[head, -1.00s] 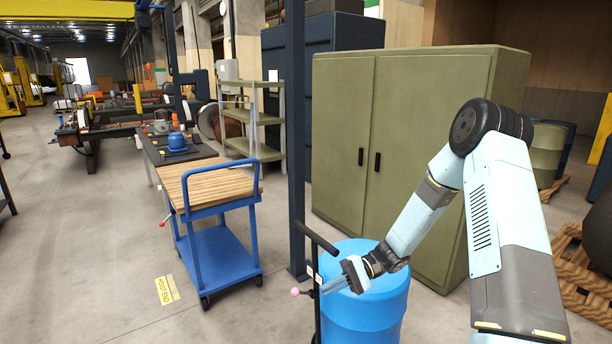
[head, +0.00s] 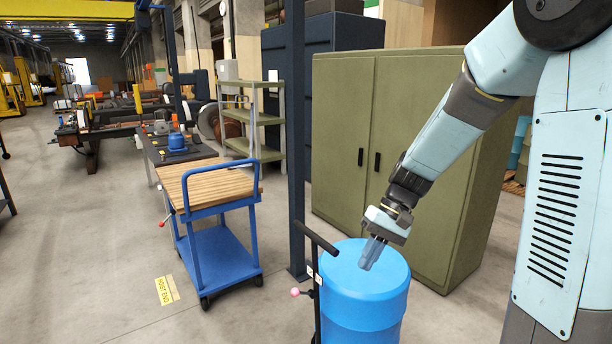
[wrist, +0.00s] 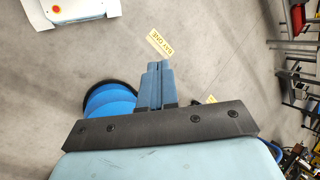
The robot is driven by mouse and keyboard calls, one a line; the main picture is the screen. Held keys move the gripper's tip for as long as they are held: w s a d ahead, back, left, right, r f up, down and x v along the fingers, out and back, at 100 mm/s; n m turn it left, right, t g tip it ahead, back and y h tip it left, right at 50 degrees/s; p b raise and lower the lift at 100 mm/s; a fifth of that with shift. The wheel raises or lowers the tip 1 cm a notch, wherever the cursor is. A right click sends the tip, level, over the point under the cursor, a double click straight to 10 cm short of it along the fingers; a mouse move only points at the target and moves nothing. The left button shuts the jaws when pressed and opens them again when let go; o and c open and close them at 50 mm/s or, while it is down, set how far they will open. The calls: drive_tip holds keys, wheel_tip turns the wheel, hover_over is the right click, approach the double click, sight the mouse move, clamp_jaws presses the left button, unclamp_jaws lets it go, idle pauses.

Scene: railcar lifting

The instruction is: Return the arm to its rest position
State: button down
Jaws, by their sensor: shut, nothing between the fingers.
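My gripper (head: 370,254) is shut and empty. In the head view its fingers point down and appear over the top of a blue drum (head: 362,290); I cannot tell the exact gap. My arm comes down from the upper right, in front of a green cabinet. In the wrist view the closed fingers (wrist: 154,85) lie together over the grey floor, with the blue drum (wrist: 108,101) partly hidden beside them to the left.
The green cabinet (head: 340,140) and a dark column (head: 296,150) stand behind. Floor at front left is clear.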

drive_tip(key=s+d+r+t+h, duration=0.2)
drive_tip(key=s+d+r+t, duration=0.2)
drive_tip(key=s+r, duration=0.3)
drive_tip(key=s+d+r+t+h, duration=0.3)
drive_tip(key=s+d+r+t, duration=0.1)
drive_tip(key=s+r, duration=0.4)
drive_tip(key=shift+d+m+t, duration=0.3)
drive_tip(key=shift+d+m, duration=0.1)
drive_tip(key=shift+d, duration=0.45)
